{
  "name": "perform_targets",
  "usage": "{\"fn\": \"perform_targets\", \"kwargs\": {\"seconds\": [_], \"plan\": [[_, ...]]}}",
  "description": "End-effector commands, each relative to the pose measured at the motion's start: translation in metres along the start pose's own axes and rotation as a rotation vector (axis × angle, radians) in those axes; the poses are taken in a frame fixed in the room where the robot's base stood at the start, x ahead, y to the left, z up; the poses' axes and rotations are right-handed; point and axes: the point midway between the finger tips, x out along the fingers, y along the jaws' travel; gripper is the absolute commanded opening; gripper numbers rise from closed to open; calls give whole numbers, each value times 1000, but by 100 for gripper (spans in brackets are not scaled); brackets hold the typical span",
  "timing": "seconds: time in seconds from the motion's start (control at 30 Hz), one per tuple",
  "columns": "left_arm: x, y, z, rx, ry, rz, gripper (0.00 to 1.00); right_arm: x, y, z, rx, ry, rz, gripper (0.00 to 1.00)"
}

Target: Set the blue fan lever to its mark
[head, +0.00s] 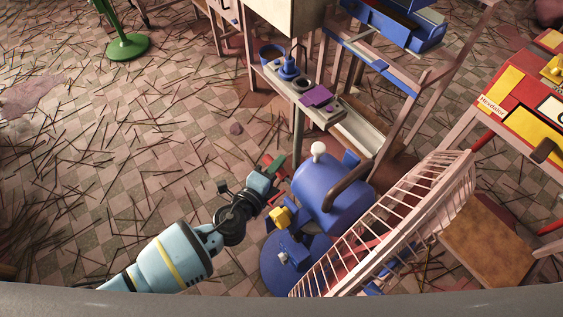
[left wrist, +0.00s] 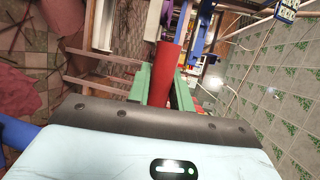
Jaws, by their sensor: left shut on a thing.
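My left gripper (head: 274,169) is beside the upper left side of a blue rounded machine (head: 322,190). In the left wrist view its green fingers (left wrist: 164,90) are shut on a red cylindrical handle (left wrist: 167,62). The red handle (head: 267,160) shows only in part in the head view. I cannot tell how it joins the blue machine, or whether it is the fan lever. The machine has a white knob (head: 318,148) on top, a yellow part (head: 281,216) at its left and a round blue base (head: 280,268). I see no clear lever mark. My right gripper is not in view.
A pale slatted rack (head: 400,222) stands close on the machine's right. Behind it is a wooden frame with a narrow shelf (head: 325,115) of small items. A red and yellow bench (head: 520,100) is at far right. The left floor is open, strewn with thin sticks.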

Motion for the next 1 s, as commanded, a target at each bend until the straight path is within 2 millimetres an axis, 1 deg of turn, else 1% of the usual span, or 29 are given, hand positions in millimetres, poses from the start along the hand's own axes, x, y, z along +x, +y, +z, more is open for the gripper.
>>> {"fn": "perform_targets", "kwargs": {"seconds": [0.03, 0.17, 0.3, 0.5, 0.7, 1.0], "plan": [[-6, 1, 0, -13, -33, 5, 0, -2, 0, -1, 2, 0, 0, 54], [-18, 5, 4, -30, -126, 11, 0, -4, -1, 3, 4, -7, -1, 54], [-32, 9, 6, -47, -219, 19, 0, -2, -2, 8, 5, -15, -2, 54], [-46, 11, 8, -64, -325, 24, 0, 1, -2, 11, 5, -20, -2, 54], [-54, 12, 8, -72, -383, 28, 0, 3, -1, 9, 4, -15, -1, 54], [-57, 12, 8, -75, -402, 29, 0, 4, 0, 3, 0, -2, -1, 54]]}}
